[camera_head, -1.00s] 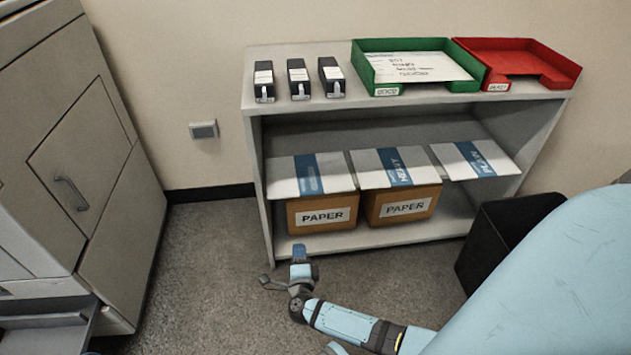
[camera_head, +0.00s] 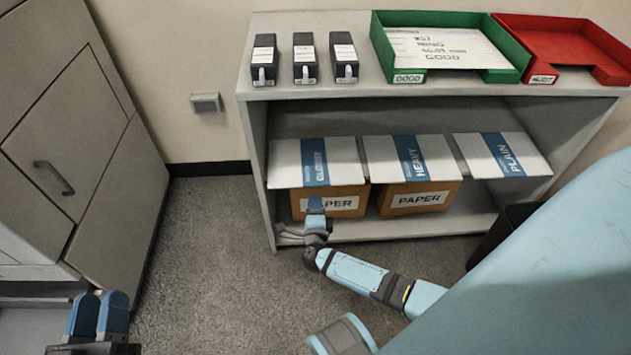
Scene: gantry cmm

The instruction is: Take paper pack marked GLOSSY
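The pack marked GLOSSY (camera_head: 285,165) is white with a blue band. It lies on the shelf's lower level at the left, its front edge over a brown PAPER box (camera_head: 346,202). My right gripper (camera_head: 315,208) is in front of that box, just below the pack's front edge, and appears apart from the pack. Its fingers overlap in this view, so its opening is unclear. My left gripper (camera_head: 98,315) is at the bottom left, far from the pack, with two blue fingers close together and nothing visible between them.
The HEAVY pack (camera_head: 438,158) and PLAIN pack (camera_head: 475,150) lie to the right. Above stand several black holders (camera_head: 304,60), a green tray (camera_head: 513,64) and a red tray (camera_head: 565,45). A grey cabinet (camera_head: 125,190) stands left, a black bin (camera_head: 490,232) right.

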